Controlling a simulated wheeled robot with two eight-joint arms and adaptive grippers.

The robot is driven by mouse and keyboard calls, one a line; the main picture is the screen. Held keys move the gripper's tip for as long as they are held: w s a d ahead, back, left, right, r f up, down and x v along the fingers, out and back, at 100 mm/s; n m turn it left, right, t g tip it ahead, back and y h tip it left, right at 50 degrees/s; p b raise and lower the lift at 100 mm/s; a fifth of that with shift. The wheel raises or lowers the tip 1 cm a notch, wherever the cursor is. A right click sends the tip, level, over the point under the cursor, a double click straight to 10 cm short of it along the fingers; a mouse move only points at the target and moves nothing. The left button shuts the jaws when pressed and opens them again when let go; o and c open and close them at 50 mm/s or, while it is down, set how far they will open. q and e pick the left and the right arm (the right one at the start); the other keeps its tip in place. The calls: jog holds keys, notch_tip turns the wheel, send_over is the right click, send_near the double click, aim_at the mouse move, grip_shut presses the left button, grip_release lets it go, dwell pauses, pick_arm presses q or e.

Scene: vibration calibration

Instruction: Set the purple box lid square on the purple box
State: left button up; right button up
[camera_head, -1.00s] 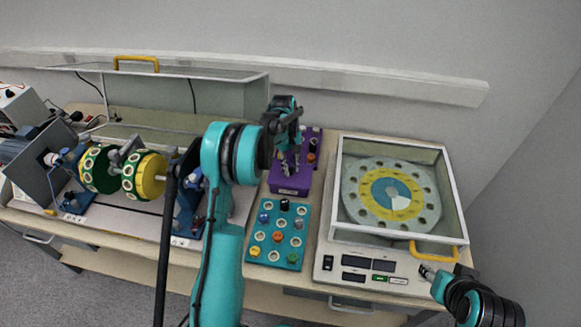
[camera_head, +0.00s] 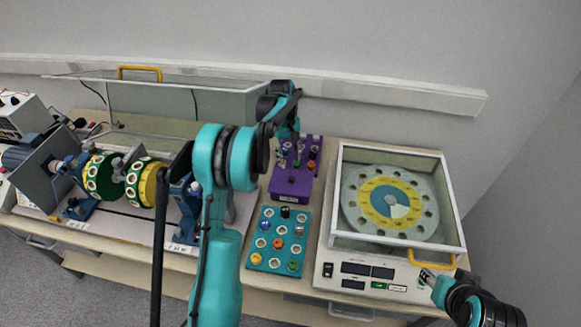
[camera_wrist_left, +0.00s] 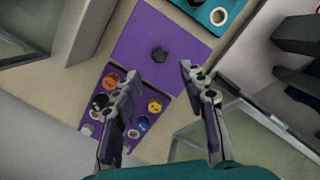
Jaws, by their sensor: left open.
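The purple lid (camera_head: 292,183) is a flat square with a dark knob, and it also shows in the left wrist view (camera_wrist_left: 137,38). The purple box (camera_head: 317,147) lies behind it, with several coloured plugs in its top; it shows below the lid in the left wrist view (camera_wrist_left: 151,128). The lid's edge meets or overlaps the plug area; I cannot tell how it is seated. My left gripper (camera_wrist_left: 157,72) is open and empty, its fingers spread above the box and lid. My right gripper (camera_head: 425,275) is by the yellow handle; its jaw state is unclear.
A teal plug board (camera_head: 264,249) lies in front of the lid. A glass-covered machine with a round disc (camera_head: 390,203) and a yellow handle (camera_head: 431,260) stands at right. A rotor rig (camera_head: 104,178) and a clear cover (camera_head: 150,105) stand at left.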

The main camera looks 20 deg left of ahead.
pick_arm(q)
jog(key=s+d+r+m+t+y, duration=0.1)
jog(key=s+d+r+m+t, duration=0.2)
jog(key=s+r, duration=0.45)
jog(key=s+d+r+m+t, duration=0.1)
jog(key=s+d+r+m, duration=0.2)
jog(key=s+d+r, duration=0.4)
jog(key=s+d+f+m+t, duration=0.1)
jog(key=s+d+m+t, duration=0.1)
jog(key=s, duration=0.5)
jog(key=s+d+f+m+t, duration=0.1)
jog(key=s+f+m+t, duration=0.1)
jog(key=s+m, duration=0.2)
jog(key=s, duration=0.2)
jog(key=shift+s+d+f+y+p, duration=0.2)
jog(key=shift+s+d+y+p, duration=0.1)
jog(key=shift+s+d, duration=0.1)
